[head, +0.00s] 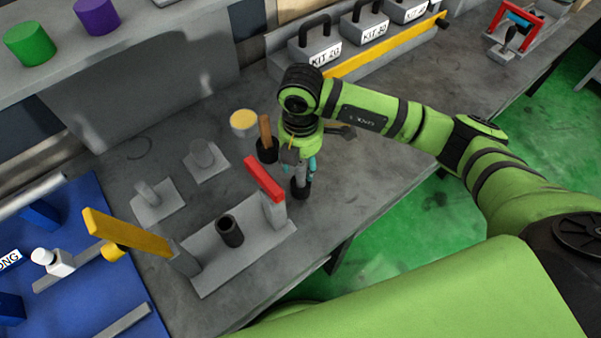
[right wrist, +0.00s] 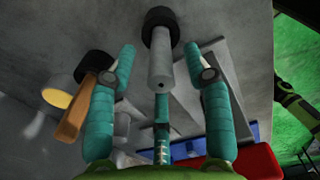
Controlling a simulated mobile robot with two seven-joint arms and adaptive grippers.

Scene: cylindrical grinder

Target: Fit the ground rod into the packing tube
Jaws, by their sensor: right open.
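A grey rod stands upright in a black round base (head: 300,188) on the bench. In the right wrist view the rod (right wrist: 160,68) shows its end with a small centre hole, and the black base (right wrist: 160,20) is at its far end. My right gripper (head: 301,170) is over the rod, with its teal fingers (right wrist: 159,58) open on either side and a gap visible on both sides. A black open tube (head: 230,231), perhaps the packing tube, stands on a grey fixture (head: 210,268) between a yellow-topped and a red-topped post. My left gripper is not in view.
A wooden-handled tool (head: 265,133) in a black cup and a yellow-topped pot (head: 243,122) stand close left of the gripper. Grey blocks with pegs (head: 204,160) lie further left. A blue board (head: 85,285) is at far left. The bench edge drops to green floor right.

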